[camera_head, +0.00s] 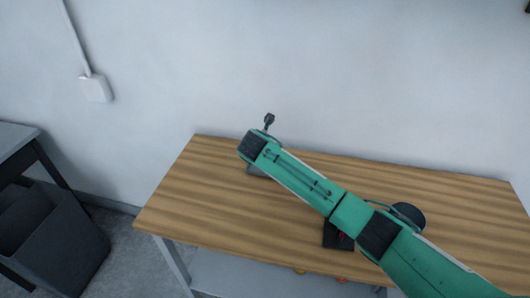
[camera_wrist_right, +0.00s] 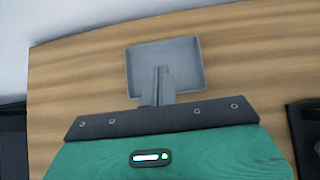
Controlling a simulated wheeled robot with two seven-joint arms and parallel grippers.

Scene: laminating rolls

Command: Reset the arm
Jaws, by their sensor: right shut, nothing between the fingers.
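My right arm, green with dark joints, reaches from the lower right across the wooden table in the head view. Its gripper is hidden there behind the arm's far end. In the right wrist view my right gripper (camera_wrist_right: 160,84) is shut and empty, its fingers together in front of a shallow grey tray (camera_wrist_right: 190,50). The fingers cover part of the tray's middle and near edge. I cannot tell whether they touch it. In the head view only a small part of the grey tray (camera_head: 257,170) shows under the arm. My left gripper is in neither view.
The wooden table (camera_head: 190,205) stands near a pale wall. A black object (camera_head: 338,236) is partly hidden under my right arm, and a dark object (camera_wrist_right: 305,140) shows at the wrist view's right edge. A dark bin (camera_head: 65,245) stands on the floor at left. The table's left part is clear.

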